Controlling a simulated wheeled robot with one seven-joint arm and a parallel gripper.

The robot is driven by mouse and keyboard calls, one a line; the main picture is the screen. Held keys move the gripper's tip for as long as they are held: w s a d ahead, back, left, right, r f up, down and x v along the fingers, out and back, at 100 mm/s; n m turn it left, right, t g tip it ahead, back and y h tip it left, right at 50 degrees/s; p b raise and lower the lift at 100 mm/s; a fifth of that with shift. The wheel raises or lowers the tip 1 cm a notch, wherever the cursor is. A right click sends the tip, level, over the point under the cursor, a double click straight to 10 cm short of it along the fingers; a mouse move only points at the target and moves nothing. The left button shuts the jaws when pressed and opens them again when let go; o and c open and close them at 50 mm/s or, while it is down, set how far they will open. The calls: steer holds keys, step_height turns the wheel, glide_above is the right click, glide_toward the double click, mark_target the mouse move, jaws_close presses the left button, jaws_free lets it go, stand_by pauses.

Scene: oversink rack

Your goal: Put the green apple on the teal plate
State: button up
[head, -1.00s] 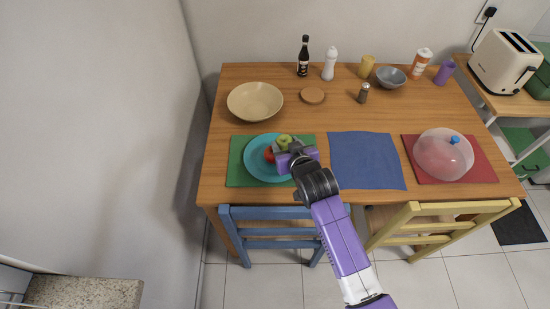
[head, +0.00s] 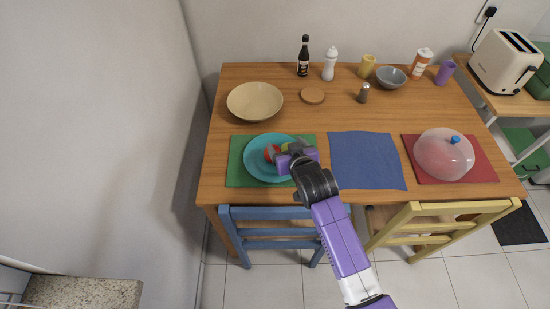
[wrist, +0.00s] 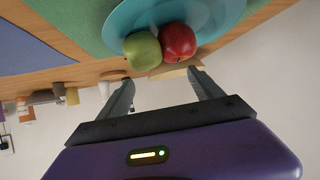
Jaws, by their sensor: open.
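The teal plate (head: 254,172) lies on the green placemat at the table's left front. A red apple (head: 271,153) is on it. The green apple (wrist: 142,50) sits beside the red apple (wrist: 179,42) over the teal plate (wrist: 122,20) in the wrist view, which is upside down. In the head view the green apple is mostly hidden by my gripper (head: 284,156). In the wrist view my gripper (wrist: 163,84) is open, its fingers apart with nothing between them. Both apples lie beyond the fingertips.
A beige bowl (head: 255,101) and a round coaster (head: 312,95) stand behind the plate. A blue cloth (head: 367,160) lies to the right, then a red mat (head: 484,170) under a clear dome (head: 444,155). Bottles and cups line the back. Chairs stand in front.

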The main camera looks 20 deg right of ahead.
steer(key=s+a+r+n+t+y, duration=0.15)
steer(key=s+r+t, duration=0.25)
steer(key=s+r, duration=0.8)
steer(key=s, duration=1.5)
steer(key=s+d+r+g, duration=0.1)
steer(key=s+r, duration=0.1)
steer(key=s, duration=1.6)
steer(key=shift+s+d+m+h, duration=0.15)
steer(key=shift+d+m+h, duration=0.05)
steer(key=shift+m+h, duration=0.25)
